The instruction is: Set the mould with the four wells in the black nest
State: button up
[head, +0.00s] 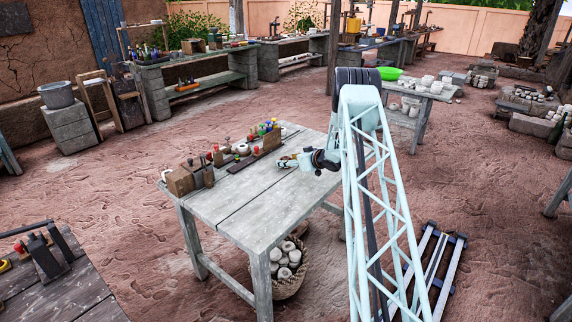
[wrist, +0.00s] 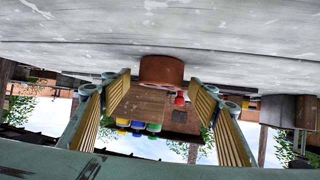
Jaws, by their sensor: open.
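My gripper (head: 284,162) is open and empty, low over the right part of the pale wooden worktable (head: 265,205). In the wrist view, my gripper (wrist: 160,82) has its two ribbed fingers spread. The picture is upside down, with the table at the top. A reddish-brown round piece (wrist: 161,69) and a wooden block (wrist: 138,103) with coloured knobs show beyond and between the fingers. In the head view, a dark flat strip (head: 242,162) lies left of my gripper. I cannot make out the four-well mould or the black nest for certain among the small items.
Brown blocks (head: 180,183) stand at the table's left end. A wooden block (head: 271,141) and coloured knobs stand along the back. The table's front half is clear. A basket of pale lumps (head: 288,262) stands below. A bench with a green bowl (head: 390,73) is behind right.

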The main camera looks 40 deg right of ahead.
jog(key=shift+c, duration=0.7)
jog(key=c, duration=1)
jog(key=shift+r, duration=0.2)
jog(key=shift+r, duration=0.4)
notch_tip(320, 180, up, 3)
jog(key=shift+f+p, duration=0.15)
jog(key=shift+p, duration=0.45)
jog(key=s, duration=0.5)
jog(key=s+d+p, duration=0.1)
jog(key=s, duration=0.4)
jog(key=s+r+p, duration=0.1)
jog(key=s, duration=0.5)
jog(key=shift+d+r, duration=0.1)
jog(key=shift+d, duration=0.3)
